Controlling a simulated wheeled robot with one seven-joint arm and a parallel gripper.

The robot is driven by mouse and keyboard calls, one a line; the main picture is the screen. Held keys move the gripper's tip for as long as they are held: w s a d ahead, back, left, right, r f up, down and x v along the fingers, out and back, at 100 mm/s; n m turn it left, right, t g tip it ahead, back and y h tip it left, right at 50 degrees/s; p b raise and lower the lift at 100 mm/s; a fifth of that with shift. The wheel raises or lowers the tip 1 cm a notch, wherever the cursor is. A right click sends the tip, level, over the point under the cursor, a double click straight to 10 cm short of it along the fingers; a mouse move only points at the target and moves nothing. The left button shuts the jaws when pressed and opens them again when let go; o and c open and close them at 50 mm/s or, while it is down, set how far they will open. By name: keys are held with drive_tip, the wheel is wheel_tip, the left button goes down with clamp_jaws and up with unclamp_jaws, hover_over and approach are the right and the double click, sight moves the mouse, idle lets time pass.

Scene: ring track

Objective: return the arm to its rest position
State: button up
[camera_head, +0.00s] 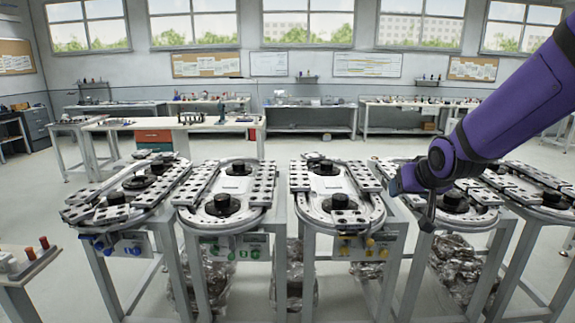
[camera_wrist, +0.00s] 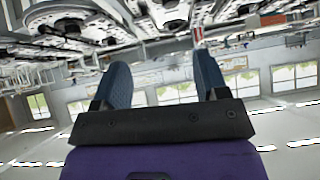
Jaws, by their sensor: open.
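My purple arm (camera_head: 520,105) reaches in from the right edge of the head view. My gripper (camera_head: 410,195) hangs at its end, in front of the ring-track tables on the right. In the wrist view my gripper (camera_wrist: 164,82) shows two blue-grey fingers set wide apart with nothing between them. The room looks upside down in that view. The gripper's fingertips are partly hard to make out in the head view.
Several ring-track tables stand in a row, among them a left-middle one (camera_head: 229,224) and a centre one (camera_head: 313,217). A side table (camera_head: 18,277) with red-topped pieces is at the lower left. A workbench (camera_head: 190,125) stands behind. Open floor lies between.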

drive_tip(key=s+r+g, duration=0.1)
drive_tip(key=s+r, duration=0.1)
drive_tip(key=s, duration=0.8)
drive_tip(key=s+d+r+g, duration=0.1)
drive_tip(key=s+r, duration=0.2)
drive_tip(key=s, duration=0.6)
drive_tip(key=s+d+r+g, duration=0.1)
drive_tip(key=s+r+g, duration=0.1)
drive_tip(key=s, duration=0.8)
drive_tip(key=shift+v, duration=0.8)
drive_tip(key=shift+d, duration=0.1)
